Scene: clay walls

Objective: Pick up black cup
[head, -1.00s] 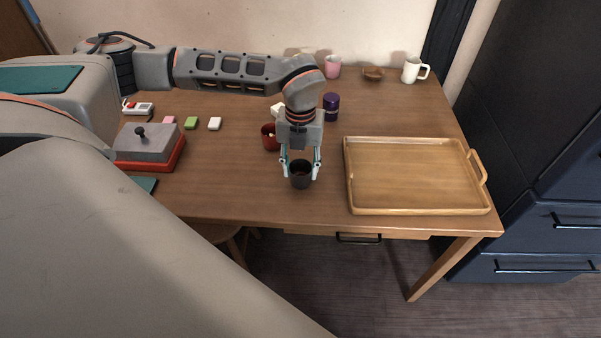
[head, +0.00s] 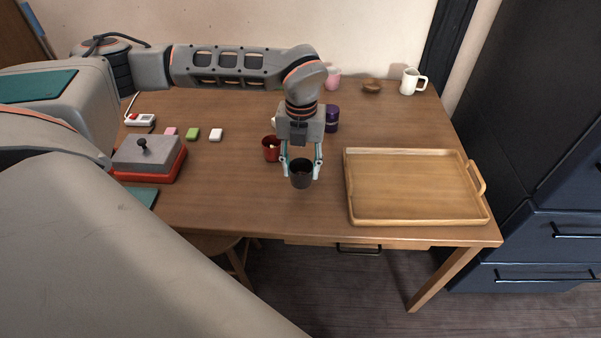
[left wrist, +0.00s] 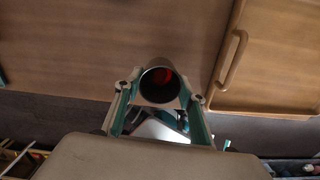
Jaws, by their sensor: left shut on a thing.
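The black cup (head: 301,176) is between the two fingers of my left gripper (head: 302,168), near the front edge of the wooden table. The gripper is shut on it from the left and right sides, pointing down. The cup is upright and appears slightly above the tabletop. In the left wrist view the cup (left wrist: 158,86) shows its dark rim and a reddish inside, held between the fingers of the left gripper (left wrist: 160,94). My right gripper is not in view.
A wooden tray (head: 351,205) lies right of the cup. A red cup (head: 270,150) stands just behind left, a purple jar (head: 332,118) behind. A pink cup (head: 333,80), a brown bowl (head: 372,87) and a white mug (head: 410,82) stand at the back. A grey-and-red box (head: 150,160) sits left.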

